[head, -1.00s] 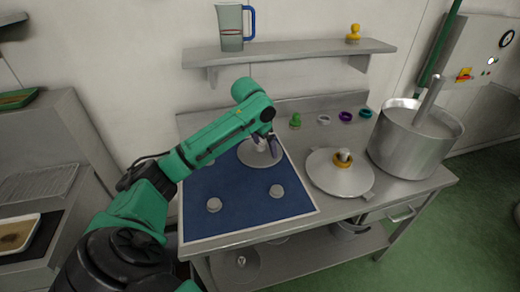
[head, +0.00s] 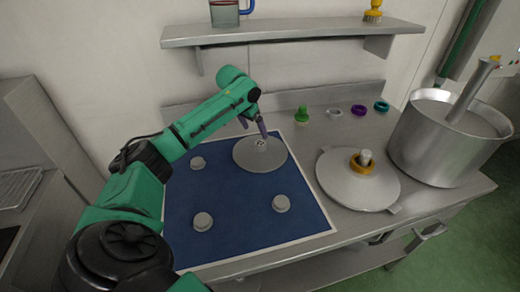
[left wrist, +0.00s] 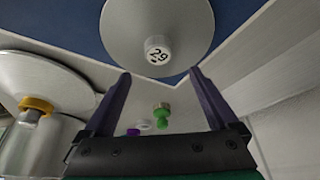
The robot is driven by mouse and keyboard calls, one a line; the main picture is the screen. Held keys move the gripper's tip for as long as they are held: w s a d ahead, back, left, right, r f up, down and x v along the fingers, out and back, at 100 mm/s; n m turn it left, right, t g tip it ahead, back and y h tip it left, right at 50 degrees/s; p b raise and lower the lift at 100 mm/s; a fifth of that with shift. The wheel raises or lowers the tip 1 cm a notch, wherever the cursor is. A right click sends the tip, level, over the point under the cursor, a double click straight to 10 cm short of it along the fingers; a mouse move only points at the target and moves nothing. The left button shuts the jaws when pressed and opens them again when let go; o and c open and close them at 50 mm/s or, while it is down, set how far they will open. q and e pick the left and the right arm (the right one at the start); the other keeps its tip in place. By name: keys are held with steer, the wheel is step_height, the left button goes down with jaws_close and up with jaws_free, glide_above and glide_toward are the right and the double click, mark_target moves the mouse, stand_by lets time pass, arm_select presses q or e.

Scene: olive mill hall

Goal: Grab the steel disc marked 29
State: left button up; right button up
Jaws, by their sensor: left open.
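The steel disc (head: 247,160) is a wide round plate with a small knob, lying at the back right of the blue mat (head: 240,204). In the left wrist view the knob of the disc (left wrist: 120,30) shows the number 29. My left gripper (head: 254,128) is open and empty, just above and behind the knob in the head view. In the left wrist view the knob sits beyond and roughly between the fingertips of my gripper (left wrist: 158,74), apart from both. My right gripper is not in view.
Several small grey weights, one a round knob (head: 203,221), stand on the mat. To the right are a lidded plate with an orange ring (head: 345,190), a steel pot (head: 430,150), a green piece (head: 302,114) and coloured rings. A shelf (head: 300,34) hangs above.

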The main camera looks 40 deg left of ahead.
mark_target(260, 143)
arm_select(q)
steer(key=p+x, duration=0.1)
steer(key=x, duration=0.6)
steer(key=shift+s+d+f+p, duration=0.1)
steer(key=shift+f+p, duration=0.25)
steer(key=shift+f, duration=0.05)
steer(key=c, duration=1.5)
jaws_close()
